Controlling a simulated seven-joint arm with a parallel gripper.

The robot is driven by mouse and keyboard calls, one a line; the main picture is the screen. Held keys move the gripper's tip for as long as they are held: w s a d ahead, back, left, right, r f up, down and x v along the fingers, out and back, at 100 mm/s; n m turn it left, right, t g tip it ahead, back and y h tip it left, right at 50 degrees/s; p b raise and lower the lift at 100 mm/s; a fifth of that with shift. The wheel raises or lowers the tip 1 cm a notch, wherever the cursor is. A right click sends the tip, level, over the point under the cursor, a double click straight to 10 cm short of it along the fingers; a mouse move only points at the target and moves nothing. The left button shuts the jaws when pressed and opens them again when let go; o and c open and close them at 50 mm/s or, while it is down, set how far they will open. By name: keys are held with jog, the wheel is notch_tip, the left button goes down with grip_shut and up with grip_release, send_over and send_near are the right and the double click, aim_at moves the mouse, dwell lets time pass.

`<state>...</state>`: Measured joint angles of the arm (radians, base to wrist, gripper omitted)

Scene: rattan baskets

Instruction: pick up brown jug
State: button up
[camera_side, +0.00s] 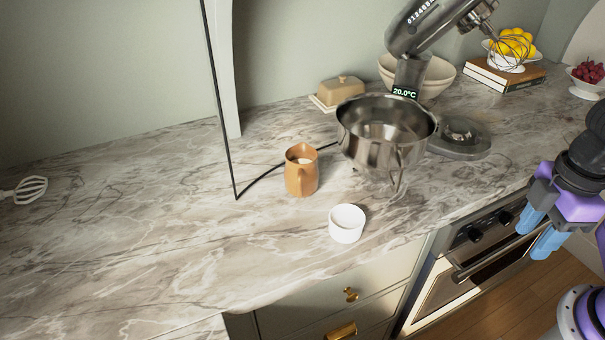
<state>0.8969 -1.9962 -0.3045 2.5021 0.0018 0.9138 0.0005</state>
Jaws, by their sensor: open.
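The brown jug (300,178) stands upright on the marble counter, left of the mixer bowl. It holds something pale, and its handle side faces the front left. My gripper (540,232) is at the right edge of the view, in front of the counter near the oven. Its blue fingers are open and empty, well apart from the jug.
A white ramekin (346,226) stands in front and right of the jug. The steel mixer bowl (388,150) is close on the jug's right. A black cable (262,178) runs behind the jug. A butter dish (340,92) sits farther back. The counter's left is mostly clear.

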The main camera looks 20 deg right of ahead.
jog(key=o, duration=0.5)
jog(key=shift+o, duration=0.2)
notch_tip(320, 180, up, 7)
send_over(300, 188)
jog(key=w+d, duration=0.2)
jog(key=shift+s+a+f, duration=0.1)
jog(key=shift+a+f, duration=0.1)
jog(key=shift+f, duration=2.7)
jog(key=shift+w+a+f, duration=0.1)
jog(key=shift+a+f, duration=0.1)
jog(key=shift+f, duration=2.65)
jog(key=shift+s+a+f, duration=0.1)
jog(key=shift+a+f, duration=0.1)
jog(key=shift+f, duration=2.7)
